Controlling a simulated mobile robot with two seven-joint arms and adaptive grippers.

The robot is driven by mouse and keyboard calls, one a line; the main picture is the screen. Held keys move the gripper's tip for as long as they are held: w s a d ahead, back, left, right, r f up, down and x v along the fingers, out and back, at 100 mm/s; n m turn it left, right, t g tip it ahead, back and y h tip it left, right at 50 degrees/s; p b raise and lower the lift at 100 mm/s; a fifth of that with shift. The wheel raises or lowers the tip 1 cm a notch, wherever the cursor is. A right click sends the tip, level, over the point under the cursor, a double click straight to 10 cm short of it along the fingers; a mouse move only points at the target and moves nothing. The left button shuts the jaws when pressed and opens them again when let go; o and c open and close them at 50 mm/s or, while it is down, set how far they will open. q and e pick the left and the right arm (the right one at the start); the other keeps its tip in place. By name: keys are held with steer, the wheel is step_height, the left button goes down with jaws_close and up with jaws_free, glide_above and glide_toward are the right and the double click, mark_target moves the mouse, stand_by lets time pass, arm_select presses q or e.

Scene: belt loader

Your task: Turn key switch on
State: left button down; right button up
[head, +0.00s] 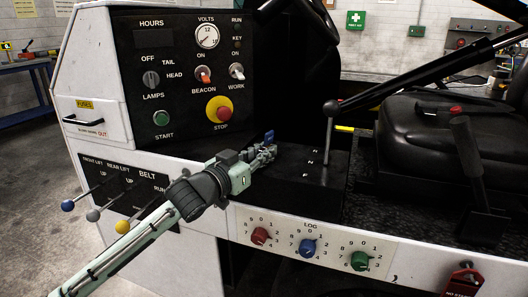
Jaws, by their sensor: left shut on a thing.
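My left gripper (264,155) reaches in from the lower left, in front of the black ledge beside the dash panel. Its fingers are shut on a small blue piece (269,137) that looks like the key, its top showing just above the fingertips. The key switch itself is hidden behind the fingers, so I cannot tell how far the key is turned. The KEY lamp (237,41) on the panel looks dark. My right gripper is not in view.
A red stop button (219,109) on a yellow base and a green start button (161,118) are left of the gripper. The gear lever (329,135) stands close to its right. Lift levers (68,205) are at lower left, coloured log knobs (308,247) below. A black seat (420,140) is right.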

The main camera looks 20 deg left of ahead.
arm_select(q)
steer(key=c, duration=1.5)
jaws_free()
steer(key=v, duration=1.2)
